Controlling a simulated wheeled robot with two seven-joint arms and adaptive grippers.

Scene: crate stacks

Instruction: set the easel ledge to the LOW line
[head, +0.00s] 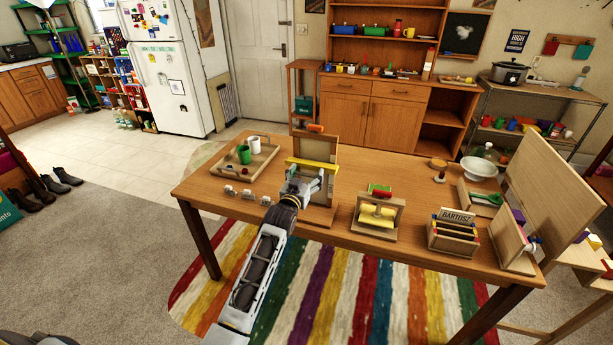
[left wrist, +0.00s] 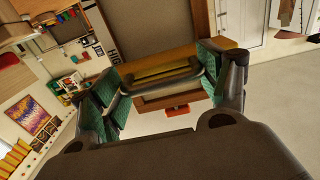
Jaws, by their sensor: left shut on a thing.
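The wooden easel (head: 322,212) stands upright on the table, with an orange-red piece (head: 316,128) at its top. Its yellow ledge (head: 318,165) runs across the upper part of the board, and the yellow bar also shows in the left wrist view (left wrist: 165,72). My left gripper (head: 306,182) reaches in from the front and is shut on the ledge, its green pads on either side in the left wrist view (left wrist: 166,82). I cannot make out a LOW line; the gripper and arm cover part of the board. My right gripper is not in view.
Left of the easel is a wooden tray (head: 266,168) with a green and a white cup. Several small pieces (head: 245,194) lie in front of it. To the right stand a yellow roller stand (head: 378,234), a card box (head: 436,240) and a white bowl (head: 479,165).

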